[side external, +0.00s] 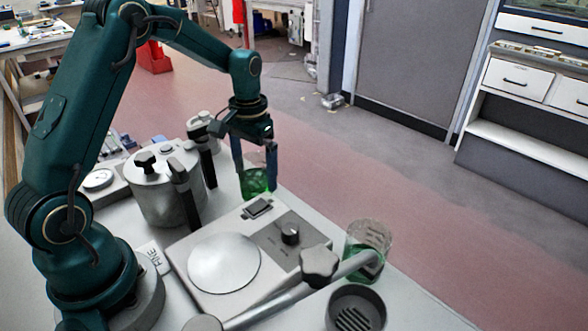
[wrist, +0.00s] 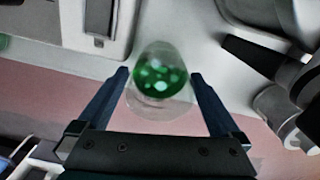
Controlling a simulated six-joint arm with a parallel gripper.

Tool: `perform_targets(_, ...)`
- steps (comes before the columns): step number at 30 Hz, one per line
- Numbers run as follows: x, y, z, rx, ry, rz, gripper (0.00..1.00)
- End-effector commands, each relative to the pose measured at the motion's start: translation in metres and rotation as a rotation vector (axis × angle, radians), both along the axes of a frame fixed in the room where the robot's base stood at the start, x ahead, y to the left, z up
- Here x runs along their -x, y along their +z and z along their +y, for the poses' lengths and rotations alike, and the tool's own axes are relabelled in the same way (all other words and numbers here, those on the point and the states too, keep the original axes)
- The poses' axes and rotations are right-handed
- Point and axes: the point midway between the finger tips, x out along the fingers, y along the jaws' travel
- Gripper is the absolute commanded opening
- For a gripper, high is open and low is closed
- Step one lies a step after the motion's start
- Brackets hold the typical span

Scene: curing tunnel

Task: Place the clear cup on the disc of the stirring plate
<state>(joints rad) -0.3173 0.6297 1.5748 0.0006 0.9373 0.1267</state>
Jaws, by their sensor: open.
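A clear cup with green contents (side external: 254,182) stands on the bench behind the stirring plate. In the wrist view the cup (wrist: 160,82) sits between the fingertips. My gripper (side external: 255,168) is open, pointing down over it, one finger on each side; in the wrist view my gripper (wrist: 160,75) shows gaps between both fingers and the cup. The stirring plate (side external: 188,248) is a pale box with a round silvery disc (side external: 224,262), which is bare. A second clear vessel with green contents (side external: 367,245) stands at the plate's right.
A lidded metal pot (side external: 165,190) with a dark handle stands left of my gripper. A metal rod with a star-shaped knob (side external: 319,262) crosses the plate's front right corner. A dark round dish (side external: 355,308) lies at the front. The bench's right edge is near the cup.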

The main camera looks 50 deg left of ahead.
Motion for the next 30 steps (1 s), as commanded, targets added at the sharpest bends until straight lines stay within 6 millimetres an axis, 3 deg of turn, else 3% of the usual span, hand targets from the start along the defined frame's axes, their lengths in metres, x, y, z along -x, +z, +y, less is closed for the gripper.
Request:
perform_targets(5,0.0,-0.016,0.0,0.0,0.0,0.002,1.0)
perform_targets(14,0.0,-0.018,0.0,-0.001,0.0,-0.001,1.0)
perform_targets(18,0.0,-0.018,0.0,0.0,0.0,-0.001,0.46)
perform_targets(20,0.0,-0.018,0.0,0.0,0.0,-0.001,0.23)
perform_targets(21,0.0,-0.018,0.0,0.0,0.0,-0.001,0.17)
perform_targets(30,0.0,-0.017,0.0,0.0,0.0,-0.002,0.17)
